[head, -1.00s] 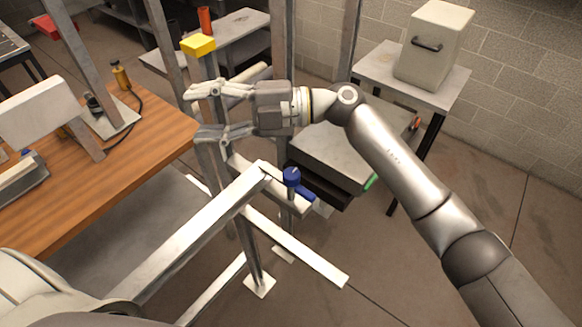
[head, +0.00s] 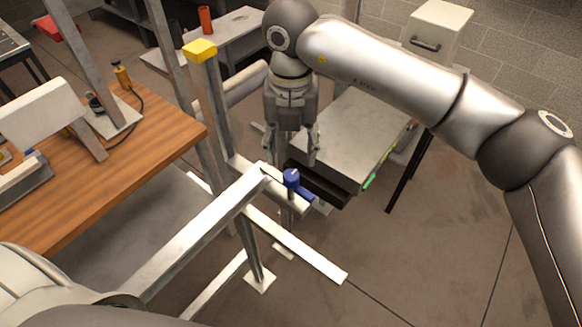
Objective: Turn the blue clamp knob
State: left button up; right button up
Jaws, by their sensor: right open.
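The blue clamp knob (head: 291,178) stands upright near the end of a grey metal arm of the frame, just right of the picture's middle. A blue lever-like piece (head: 308,195) shows beside it at the lower right. My right gripper (head: 290,153) points downward just above the knob in the picture, with its fingers spread and empty. One finger is to the left and one to the right of the knob's line. The knob is unobstructed, and I see no contact. How far the fingers are behind or above it I cannot tell. My left gripper is not in view.
A metal frame with a yellow-capped post (head: 200,50) stands left of my right gripper. A wooden workbench (head: 150,165) fills the left. A grey flat-topped cart (head: 350,135) stands behind the gripper, and a white box (head: 437,35) is at the back right. Floor is open at lower right.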

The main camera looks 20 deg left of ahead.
aim_at(291, 175)
notch_tip(291, 175, down, 7)
jog(key=p, duration=0.2)
jog(key=shift+r+p, duration=0.1)
jog(key=shift+p, duration=0.2)
jog(key=shift+f, duration=0.5)
jog(key=shift+c, duration=0.3)
jog(key=c, duration=0.9)
jog(key=shift+c, duration=0.3)
